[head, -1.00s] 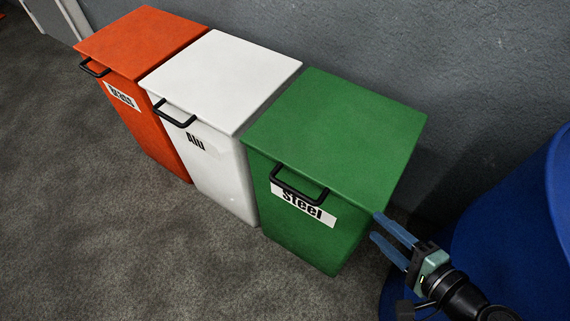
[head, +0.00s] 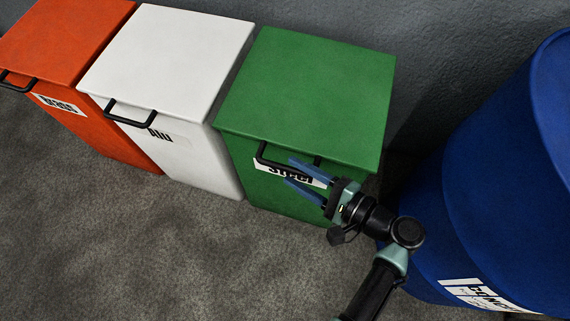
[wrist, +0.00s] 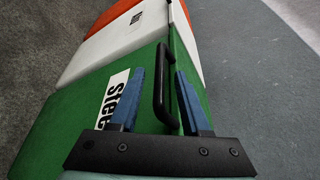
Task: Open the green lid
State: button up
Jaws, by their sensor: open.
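The green lid (head: 310,95) lies shut, flat on the green bin (head: 262,193) labelled "Steel". Its black handle (head: 268,158) sticks out from the lid's front edge. My gripper (head: 288,171) is open in front of the bin, with blue fingers over the label and the handle's right part in the head view. In the wrist view the handle (wrist: 163,88) runs lengthwise between the two open fingers (wrist: 160,95), apart from both. The green lid's edge (wrist: 178,62) shows beside the right finger. I cannot tell how deep the handle lies between the fingers.
A white bin (head: 185,60) labelled "Alu" and an orange bin (head: 75,40) stand to the left in a row, lids shut. A large blue drum (head: 500,190) stands close on the right. A grey wall is behind; the floor in front is clear.

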jog(key=shift+x, duration=1.75)
grip_shut()
